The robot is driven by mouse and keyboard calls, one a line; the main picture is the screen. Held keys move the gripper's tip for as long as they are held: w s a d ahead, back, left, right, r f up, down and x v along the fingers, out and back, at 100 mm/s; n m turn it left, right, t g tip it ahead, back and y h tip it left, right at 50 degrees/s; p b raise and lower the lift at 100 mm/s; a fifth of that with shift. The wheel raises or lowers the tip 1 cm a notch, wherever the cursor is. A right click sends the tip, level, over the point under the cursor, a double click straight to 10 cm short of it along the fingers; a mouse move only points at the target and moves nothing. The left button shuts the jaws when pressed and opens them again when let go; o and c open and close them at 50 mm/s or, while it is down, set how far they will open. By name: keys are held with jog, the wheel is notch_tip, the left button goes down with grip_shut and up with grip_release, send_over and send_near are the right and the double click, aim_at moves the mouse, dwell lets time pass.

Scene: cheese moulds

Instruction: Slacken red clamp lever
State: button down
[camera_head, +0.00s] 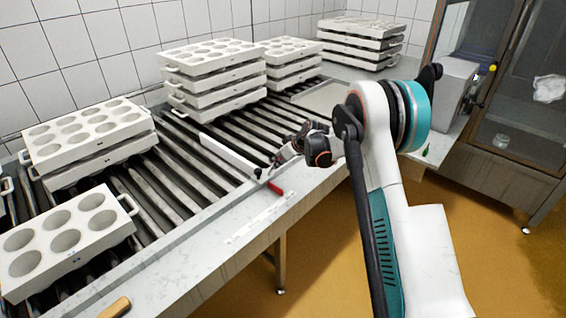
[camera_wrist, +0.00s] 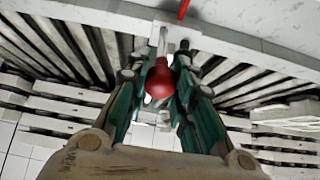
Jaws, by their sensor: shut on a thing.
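The red clamp lever shows in the wrist view as a round red knob (camera_wrist: 160,82) on a short pale metal rod, which runs to a small bracket at the rail. My gripper (camera_wrist: 160,92) has its two teal and dark fingers on either side of this knob, shut on it. In the head view my gripper (camera_head: 277,161) is at the front edge of the roller conveyor, beside the end of a white guide bar (camera_head: 230,157). The knob is hidden there behind the gripper.
A separate red bar (camera_head: 275,188) lies on the pale ledge (camera_head: 215,222) just in front of my gripper. White mould stacks (camera_head: 210,75) stand on the rollers behind. A single mould block (camera_head: 105,238) is at the front left. A wooden handle (camera_head: 115,308) is at the bottom.

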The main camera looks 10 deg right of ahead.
jog(key=shift+w+a+r, duration=0.25)
jog(key=shift+w, duration=0.05)
jog(key=shift+w+a+r, duration=0.2)
jog(key=shift+w+a, duration=0.15)
jog(key=shift+w, duration=0.15)
jog(key=shift+r, duration=0.1)
jog(key=c, duration=1.4)
grip_release()
jog(key=shift+a, duration=0.2)
jog(key=shift+o, duration=0.2)
jog(key=shift+d, duration=0.15)
jog(key=shift+s+d+r, duration=0.2)
jog(key=shift+r, duration=0.1)
jog(key=v, duration=1.1)
jog(key=shift+w+a+r, duration=0.2)
